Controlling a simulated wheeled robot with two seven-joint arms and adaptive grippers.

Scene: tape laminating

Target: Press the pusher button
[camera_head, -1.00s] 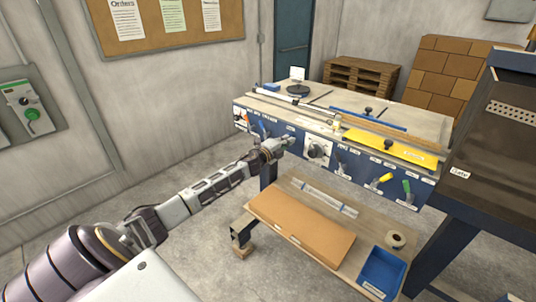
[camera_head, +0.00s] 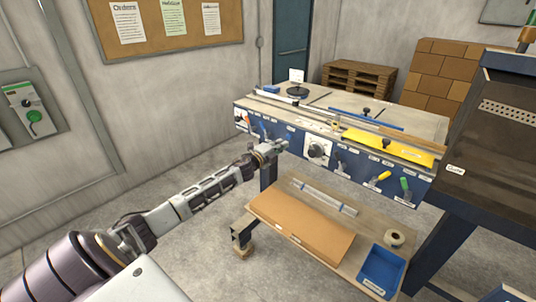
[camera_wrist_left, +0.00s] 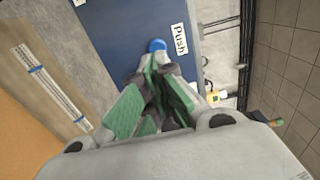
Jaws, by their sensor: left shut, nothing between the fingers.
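The pusher button is a round blue knob (camera_wrist_left: 157,45) on a dark blue panel in the left wrist view, beside a white label reading "Push" (camera_wrist_left: 179,39). My left gripper (camera_wrist_left: 156,66) is shut and empty, with its fingertips right at the button's edge. I cannot tell whether they touch it. In the head view my left gripper (camera_head: 282,146) is at the front panel of the machine (camera_head: 296,141), left of the white dial (camera_head: 318,149). The button cannot be made out there. My right gripper is not in view.
Below the panel is a low shelf with a cardboard sheet (camera_head: 300,222), a blue tray (camera_head: 382,268) and a tape roll (camera_head: 395,238). Levers with yellow (camera_head: 383,176) and green (camera_head: 405,184) handles stick out right of the dial. A dark machine (camera_head: 490,150) stands at the right.

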